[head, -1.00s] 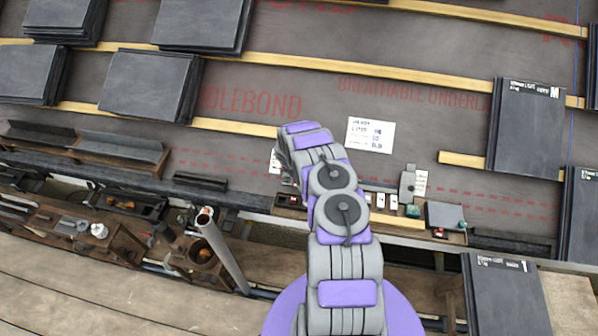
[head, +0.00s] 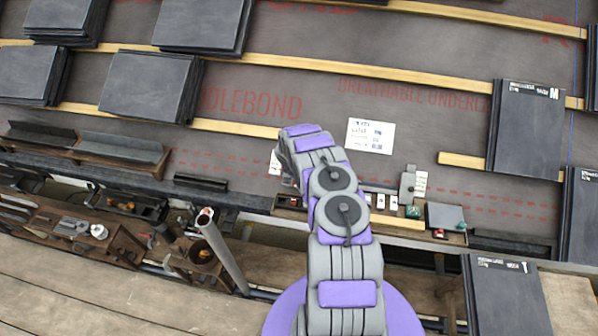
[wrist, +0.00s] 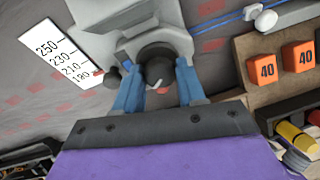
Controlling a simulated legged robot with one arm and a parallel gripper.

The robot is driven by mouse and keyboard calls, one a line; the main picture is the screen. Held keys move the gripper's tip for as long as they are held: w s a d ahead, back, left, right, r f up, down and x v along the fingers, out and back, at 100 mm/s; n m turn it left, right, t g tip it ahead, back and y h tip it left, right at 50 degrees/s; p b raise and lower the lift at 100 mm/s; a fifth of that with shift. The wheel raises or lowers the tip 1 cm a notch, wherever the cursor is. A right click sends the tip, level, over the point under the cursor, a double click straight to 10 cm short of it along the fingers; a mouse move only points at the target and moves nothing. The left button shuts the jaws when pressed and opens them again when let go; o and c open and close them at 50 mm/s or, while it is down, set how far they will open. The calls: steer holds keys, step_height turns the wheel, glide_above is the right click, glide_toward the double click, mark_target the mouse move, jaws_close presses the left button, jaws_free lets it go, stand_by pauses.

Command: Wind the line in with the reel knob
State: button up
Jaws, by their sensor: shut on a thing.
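In the wrist view my gripper (wrist: 158,84) has its two blue fingers on either side of a dark round reel knob (wrist: 157,66) and is shut on it. The knob sits at the grey reel body (wrist: 110,18). A blue line (wrist: 216,25) runs from the reel toward the upper right, with a white piece (wrist: 253,12) on it. In the head view my arm hides the reel and gripper.
In the head view, slate stacks (head: 150,85) lie on wooden battens (head: 330,65). A white card (head: 370,136) lies beyond my arm.

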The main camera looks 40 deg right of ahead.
steer(key=shift+m+p, duration=0.3)
steer(key=shift+m, duration=0.1)
steer(key=shift+c, duration=0.3)
steer(key=shift+s+m+p, duration=0.15)
steer(key=shift+m+p, duration=0.5)
steer(key=shift+m, duration=0.25)
steer(key=m+t+y+p, duration=0.1)
steer(key=m, duration=0.3)
steer(key=shift+s+d+p, duration=0.1)
steer(key=shift+s+p, duration=0.05)
steer(key=shift+p, duration=0.25)
steer(key=m+t+p, duration=0.1)
steer(key=m, duration=0.2)
steer(key=shift+m, duration=0.3)
steer(key=m+t+p, duration=0.1)
steer(key=m, duration=0.3)
steer(key=shift+s+f, duration=0.1)
steer(key=shift+f, duration=0.1)
steer(key=m, duration=0.3)
steer(key=m+t+p, duration=0.1)
steer(key=m, duration=0.2)
steer(key=shift+s+a+f, duration=0.1)
steer(key=shift+a, duration=0.1)
steer(key=shift+m+t+h, duration=0.5)
steer(key=shift+m+h, duration=0.1)
steer(key=shift+m, duration=1.6)
